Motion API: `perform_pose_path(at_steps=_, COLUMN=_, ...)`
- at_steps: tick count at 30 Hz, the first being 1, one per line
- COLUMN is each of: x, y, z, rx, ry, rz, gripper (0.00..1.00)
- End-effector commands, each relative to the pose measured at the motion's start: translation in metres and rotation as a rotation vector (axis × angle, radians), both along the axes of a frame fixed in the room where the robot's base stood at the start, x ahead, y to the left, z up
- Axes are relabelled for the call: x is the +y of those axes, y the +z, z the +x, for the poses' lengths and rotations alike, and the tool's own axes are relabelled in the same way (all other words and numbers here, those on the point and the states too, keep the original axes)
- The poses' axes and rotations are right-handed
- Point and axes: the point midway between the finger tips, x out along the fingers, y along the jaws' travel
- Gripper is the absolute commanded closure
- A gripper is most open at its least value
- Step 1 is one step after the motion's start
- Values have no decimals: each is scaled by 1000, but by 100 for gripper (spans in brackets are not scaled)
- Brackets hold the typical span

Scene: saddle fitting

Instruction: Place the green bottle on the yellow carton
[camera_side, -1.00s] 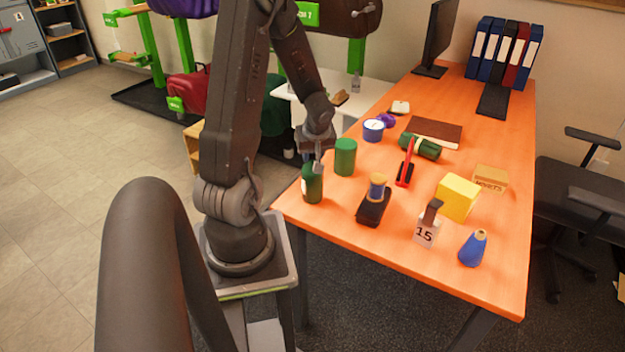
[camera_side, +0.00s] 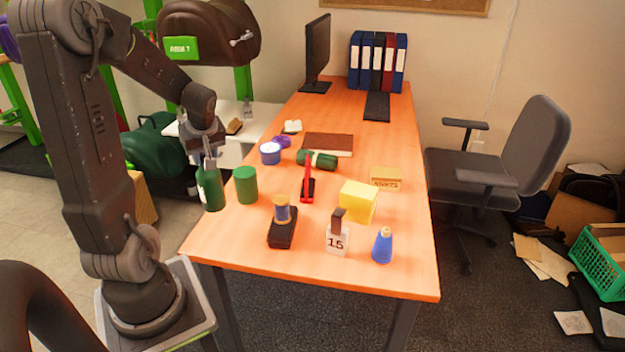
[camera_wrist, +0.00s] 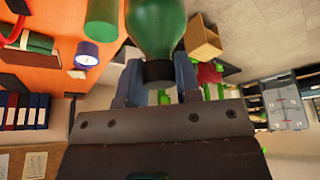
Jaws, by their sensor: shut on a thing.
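The dark green bottle (camera_side: 211,189) is near the left edge of the orange table in the side view, roughly upright. My gripper (camera_side: 208,160) is shut on its neck from above. The bottle's base looks slightly above the tabletop, though the gap is hard to judge. In the wrist view the bottle (camera_wrist: 156,25) sits between the two fingers of my gripper (camera_wrist: 157,80). The yellow carton (camera_side: 358,202) stands right of the bottle on the table, with its top bare and apart from my gripper.
A green cylinder (camera_side: 246,185) stands close right of the bottle. A dark green can (camera_side: 318,160) lies behind.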

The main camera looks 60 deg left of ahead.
Motion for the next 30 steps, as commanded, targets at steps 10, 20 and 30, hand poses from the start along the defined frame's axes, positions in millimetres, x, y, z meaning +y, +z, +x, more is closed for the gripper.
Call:
perform_pose_path(at_steps=10, x=9, y=18, z=49, rx=12, ry=-168, rz=-5, gripper=100)
perform_pose_path(at_steps=20, x=5, y=52, z=145, rx=23, ry=-512, rz=-17, gripper=100)
perform_pose_path(at_steps=30, x=-34, y=91, z=250, rx=14, ry=-939, rz=-14, gripper=100)
